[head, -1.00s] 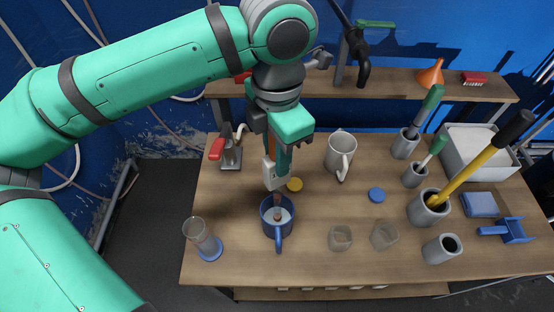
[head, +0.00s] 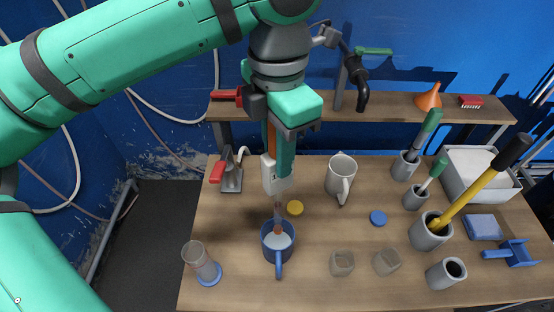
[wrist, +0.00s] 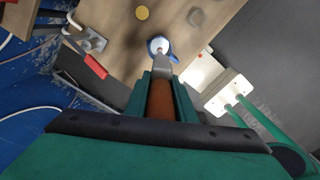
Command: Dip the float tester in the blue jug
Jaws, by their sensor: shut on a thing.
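The blue jug (head: 267,246) stands upright near the table's front left, with pale liquid inside. It also shows beyond my fingers in the wrist view (wrist: 155,47). My gripper (head: 277,185) points down above the jug and is shut on the float tester. The tester's orange-brown part shows between my fingers in the wrist view (wrist: 160,101).
A clear cylinder on a blue base (head: 199,258) stands left of the jug. A white mug (head: 341,177), a yellow disc (head: 295,208) and a blue disc (head: 378,218) lie behind and right. Two small translucent cups (head: 342,263) stand right. Grey holders with tools (head: 428,232) fill the right side.

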